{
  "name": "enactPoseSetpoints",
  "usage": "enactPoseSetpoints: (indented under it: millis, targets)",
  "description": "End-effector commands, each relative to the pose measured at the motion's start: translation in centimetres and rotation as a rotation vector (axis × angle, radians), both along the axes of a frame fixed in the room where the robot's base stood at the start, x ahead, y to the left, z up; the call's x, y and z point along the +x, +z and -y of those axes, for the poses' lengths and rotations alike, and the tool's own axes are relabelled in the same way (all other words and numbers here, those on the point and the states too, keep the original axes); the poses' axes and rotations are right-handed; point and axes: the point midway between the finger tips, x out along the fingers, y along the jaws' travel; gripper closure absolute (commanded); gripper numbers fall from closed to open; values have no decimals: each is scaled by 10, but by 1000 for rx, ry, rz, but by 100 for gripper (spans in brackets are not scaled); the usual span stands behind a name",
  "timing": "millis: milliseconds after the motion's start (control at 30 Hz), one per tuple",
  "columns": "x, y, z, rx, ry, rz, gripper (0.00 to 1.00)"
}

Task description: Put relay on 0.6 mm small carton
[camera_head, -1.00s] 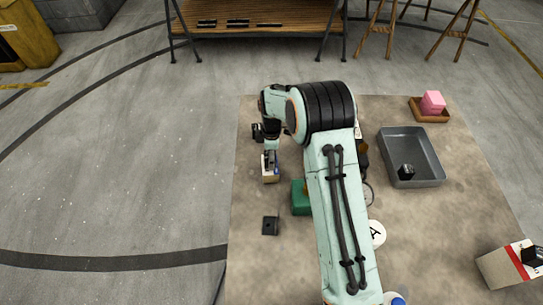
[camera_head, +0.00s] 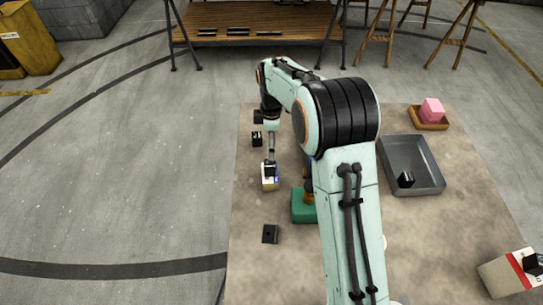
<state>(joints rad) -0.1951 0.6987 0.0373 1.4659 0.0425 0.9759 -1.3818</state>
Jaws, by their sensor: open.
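A small pale carton with a blue patch (camera_head: 269,184) stands at the left of the mat. A small black block (camera_head: 269,170), which looks like a relay, shows at its top, apparently resting on it. My gripper (camera_head: 271,158) points down just above this block, with the fingers open. The gap between fingers and block is too small to judge. The carton's print is too small to read. Similar black blocks are behind the carton (camera_head: 257,139), in the grey tray (camera_head: 406,179) and on the red-and-white carton (camera_head: 532,263).
A green block (camera_head: 303,206) stands right of the small carton, partly behind my arm. A flat black piece (camera_head: 270,234) lies in front. A grey tray (camera_head: 425,187) and a pink block in a wooden tray (camera_head: 432,107) are at the right.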

Motion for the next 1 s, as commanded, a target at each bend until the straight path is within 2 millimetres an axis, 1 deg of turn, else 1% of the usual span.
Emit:
enactPoseSetpoints:
  millis: [33,133,367,467,567,600,667,700,733,767,800,867,900,1000]
  targets:
    - [1,9,0,1,1,3,40]
    - [0,20,-1,1,1,2,40]
    - [-1,28,0,0,-5,-1,40]
    - [-12,42,7,2,-72,3,40]
    - [-44,71,24,7,-244,4,40]
    - [-64,84,32,10,-341,2,40]
    - [-98,102,45,16,-504,-2,40]
    - [-124,112,53,20,-618,-4,40]
    - [-143,117,58,23,-702,-6,40]
    - [-162,120,62,26,-786,-10,40]
    - [-187,123,68,30,-893,-15,40]
    - [-221,123,73,36,-1043,-22,40]
    - [-242,121,76,39,-1130,-29,40]
    - [-281,113,79,44,-1308,-42,40]
